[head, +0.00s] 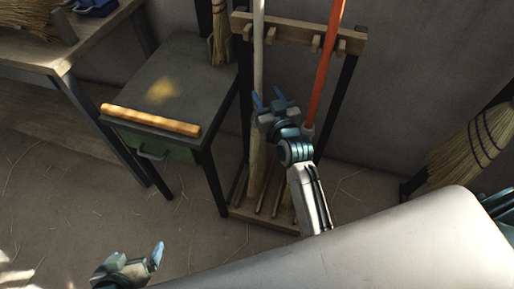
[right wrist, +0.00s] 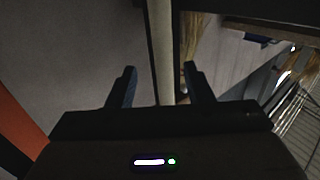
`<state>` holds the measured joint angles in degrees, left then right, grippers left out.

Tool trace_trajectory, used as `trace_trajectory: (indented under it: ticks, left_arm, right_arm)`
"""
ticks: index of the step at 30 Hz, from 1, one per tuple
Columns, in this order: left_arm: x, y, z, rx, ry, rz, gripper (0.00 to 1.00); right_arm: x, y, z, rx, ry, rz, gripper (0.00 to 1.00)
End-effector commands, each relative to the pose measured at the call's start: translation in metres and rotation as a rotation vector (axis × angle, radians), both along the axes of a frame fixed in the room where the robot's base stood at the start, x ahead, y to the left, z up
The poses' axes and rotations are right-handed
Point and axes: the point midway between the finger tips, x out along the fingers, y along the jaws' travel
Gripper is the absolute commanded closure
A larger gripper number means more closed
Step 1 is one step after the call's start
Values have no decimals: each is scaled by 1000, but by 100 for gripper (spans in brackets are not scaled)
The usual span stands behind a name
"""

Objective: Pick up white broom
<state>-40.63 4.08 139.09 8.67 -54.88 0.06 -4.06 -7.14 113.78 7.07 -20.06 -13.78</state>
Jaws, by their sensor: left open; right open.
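The white broom (head: 258,50) stands upright in the left part of a wooden rack, its pale lower end reaching down to the rack's base. My right gripper (head: 267,97) is open at the broom's handle, below the rack's top bar. In the right wrist view the pale handle (right wrist: 162,45) shows between the two open fingers (right wrist: 158,82); I cannot tell how deep it sits between them. My left gripper (head: 152,258) is open and empty at the lower left, low over the floor and away from the broom.
The wooden rack (head: 290,29) also holds a broom with an orange handle (head: 326,58) to the right. A dark green table (head: 185,75) with a yellow-brown bar along its front edge stands left of the rack. A straw broom (head: 475,145) leans at the right. Floor in front is clear.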

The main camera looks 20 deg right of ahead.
Motion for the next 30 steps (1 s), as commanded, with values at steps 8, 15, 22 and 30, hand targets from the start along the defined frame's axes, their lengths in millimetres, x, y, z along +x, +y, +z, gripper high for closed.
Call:
trace_trajectory:
  ticks: [8,15,22,30]
  left_arm:
    - [1,-1,-2,-6,-10,2,0]
    - [3,-2,-3,-15,-33,5,0]
    - [4,-2,-2,-18,-41,6,0]
    - [1,-2,-3,-19,-35,6,0]
  right_arm:
    - [26,3,0,0,-1,0,53]
    - [57,6,-1,-1,0,0,53]
    - [61,6,-1,0,1,-1,53]
    - [61,6,-1,0,1,-1,93]
